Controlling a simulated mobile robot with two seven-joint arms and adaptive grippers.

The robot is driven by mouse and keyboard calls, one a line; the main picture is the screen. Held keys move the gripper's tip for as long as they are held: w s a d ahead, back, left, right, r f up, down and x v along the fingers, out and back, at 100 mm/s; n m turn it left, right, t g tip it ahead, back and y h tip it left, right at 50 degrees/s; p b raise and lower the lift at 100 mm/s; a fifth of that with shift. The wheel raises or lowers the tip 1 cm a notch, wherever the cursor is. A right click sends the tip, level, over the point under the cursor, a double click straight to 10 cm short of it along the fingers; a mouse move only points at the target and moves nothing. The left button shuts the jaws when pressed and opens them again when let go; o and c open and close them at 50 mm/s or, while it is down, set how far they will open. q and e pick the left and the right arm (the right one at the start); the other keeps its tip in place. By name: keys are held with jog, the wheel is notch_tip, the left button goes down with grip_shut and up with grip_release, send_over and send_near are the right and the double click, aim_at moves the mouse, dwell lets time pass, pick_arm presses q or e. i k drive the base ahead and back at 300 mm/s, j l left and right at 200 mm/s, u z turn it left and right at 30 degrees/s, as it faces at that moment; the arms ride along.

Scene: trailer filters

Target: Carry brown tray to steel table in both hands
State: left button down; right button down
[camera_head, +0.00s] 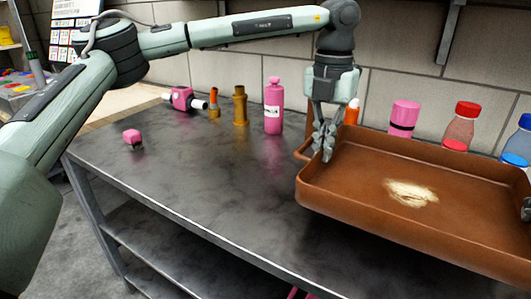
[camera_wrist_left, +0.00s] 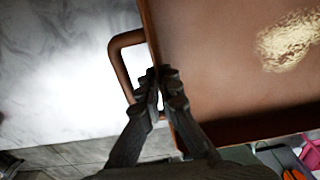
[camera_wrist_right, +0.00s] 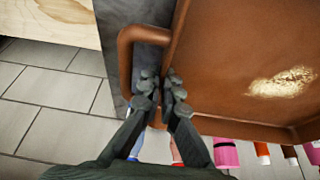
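The brown tray (camera_head: 345,190) is at the right of the head view, over the dark steel table (camera_head: 215,180), roughly level; I cannot tell whether it touches the tabletop. A pale glare patch shows on its floor. My left gripper (camera_head: 325,142) is at the tray's left end, pointing down. In the left wrist view its fingers (camera_wrist_left: 162,90) are closed at the tray's end wall, beside the looped handle (camera_wrist_left: 115,65). My right gripper (camera_wrist_right: 160,90) is closed likewise at the other end, beside that handle (camera_wrist_right: 126,60); only a sliver shows in the head view.
Behind the tray stand a pink-capped container (camera_head: 404,118), a red-capped bottle (camera_head: 461,127) and a blue-capped bottle (camera_head: 518,143). The table's front left is clear.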

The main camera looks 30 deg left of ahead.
aim_at(270, 188)
jog(key=k+j, duration=0.1)
jog(key=j, duration=1.3)
